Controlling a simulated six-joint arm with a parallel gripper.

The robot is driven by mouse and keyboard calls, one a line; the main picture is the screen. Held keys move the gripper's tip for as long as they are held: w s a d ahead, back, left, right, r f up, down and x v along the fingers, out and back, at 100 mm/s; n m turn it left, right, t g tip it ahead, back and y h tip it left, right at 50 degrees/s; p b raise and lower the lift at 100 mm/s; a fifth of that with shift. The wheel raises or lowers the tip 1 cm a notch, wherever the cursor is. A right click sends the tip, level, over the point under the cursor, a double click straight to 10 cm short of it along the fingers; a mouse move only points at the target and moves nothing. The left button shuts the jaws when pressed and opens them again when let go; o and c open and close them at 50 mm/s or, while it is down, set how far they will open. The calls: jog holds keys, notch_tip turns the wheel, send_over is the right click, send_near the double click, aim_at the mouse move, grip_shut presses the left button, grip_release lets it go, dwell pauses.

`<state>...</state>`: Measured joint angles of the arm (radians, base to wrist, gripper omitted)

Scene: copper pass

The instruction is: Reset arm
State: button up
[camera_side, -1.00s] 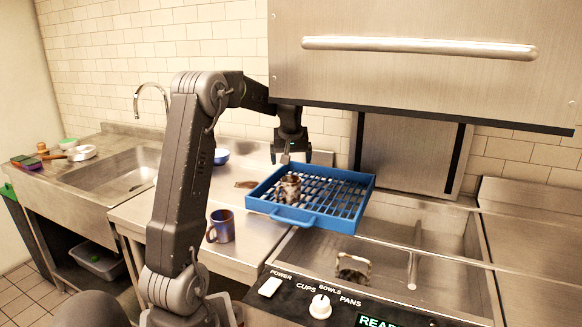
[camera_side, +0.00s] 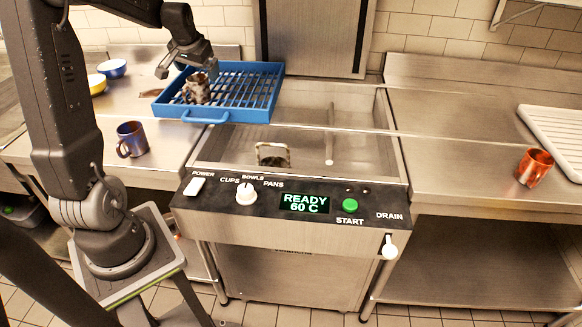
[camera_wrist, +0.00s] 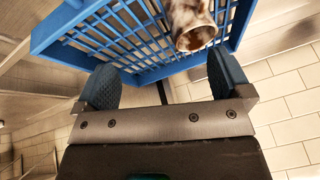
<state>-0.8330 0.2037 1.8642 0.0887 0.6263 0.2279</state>
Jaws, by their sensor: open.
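My gripper (camera_side: 187,70) is at the upper left in the side view, above the back part of the blue rack (camera_side: 232,112). Its jaws are open with nothing between them; both fingers also show in the wrist view (camera_wrist: 165,90). A brown-stained cup (camera_side: 197,90) stands in the rack, close to my gripper but apart from it. The same cup shows in the wrist view (camera_wrist: 190,25), beyond the fingertips.
A dark blue mug (camera_side: 132,139) stands on the left counter, with a blue bowl (camera_side: 112,68) and a yellow bowl (camera_side: 97,83) behind. The control panel (camera_side: 300,201) reads READY 60 C. A copper mug (camera_side: 535,166) and white rack (camera_side: 557,135) are on the right counter.

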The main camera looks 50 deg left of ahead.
jog(key=s+d+r+m+t+h, duration=0.1)
jog(key=s+d+r+m, duration=0.15)
jog(key=d, duration=0.95)
jog(key=s+d+r+m+t+h, duration=0.1)
jog(key=d+r+m, duration=0.2)
jog(key=d, duration=0.9)
jog(key=s+d+h, duration=0.2)
jog(key=s+d, duration=0.8)
jog(key=d, duration=0.2)
jog(key=shift+d+f+m+t, duration=0.15)
jog(key=shift+f+m+t, duration=0.05)
jog(key=shift+m+t, duration=0.15)
